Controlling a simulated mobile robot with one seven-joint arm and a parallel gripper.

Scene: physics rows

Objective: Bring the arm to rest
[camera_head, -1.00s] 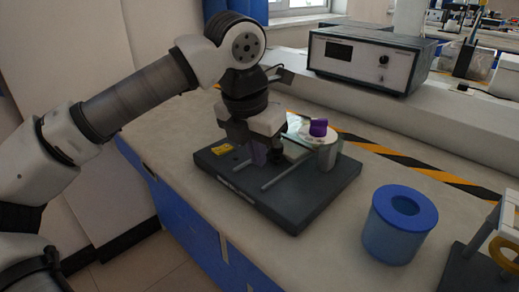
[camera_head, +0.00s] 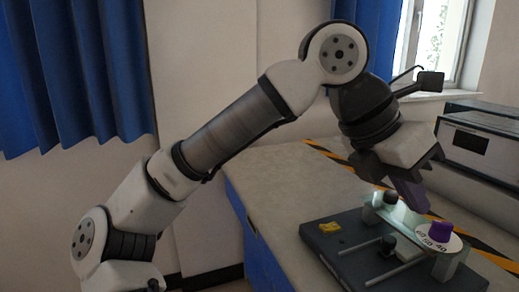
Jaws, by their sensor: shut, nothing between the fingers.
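My arm reaches across the picture from lower left, bends at the top, and hangs down at the right. My gripper (camera_head: 411,193) points down and to the right, above the dark base plate (camera_head: 345,243) of a bench device. Its fingers look purple and are closed together, with nothing seen between them. The device has a white dial disc (camera_head: 436,245) with a purple knob (camera_head: 440,231) on top, just right of and below the fingertips. The fingertips appear close to the device, but I cannot tell whether they touch it.
The beige bench top (camera_head: 270,192) is clear left of the device. A yellow-black stripe (camera_head: 325,152) runs along its back. A grey instrument (camera_head: 478,150) stands at the right on a raised ledge. Blue curtains (camera_head: 75,70) and a pale wall lie behind my arm.

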